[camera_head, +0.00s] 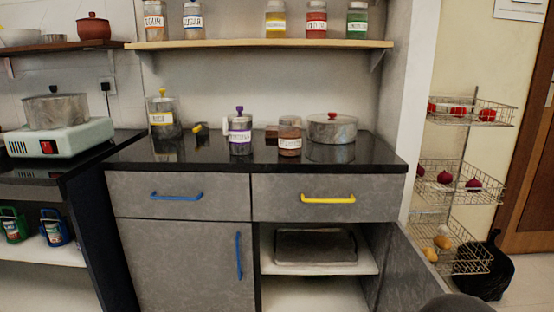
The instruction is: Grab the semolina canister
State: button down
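My gripper is not in view. A dark rounded shape shows at the bottom right edge; I cannot tell what it is.
A lidded metal pot (332,128) stands right of the jars on the counter (380,152). Labelled jars line the shelf (260,43) above. The lower right cabinet door (408,270) hangs open. Wire baskets (462,175) stand at right, a stove (58,138) at left.

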aim_at(240, 125)
jog(key=u, duration=1.75)
jog(key=i, duration=1.3)
jog(key=z, duration=2.3)
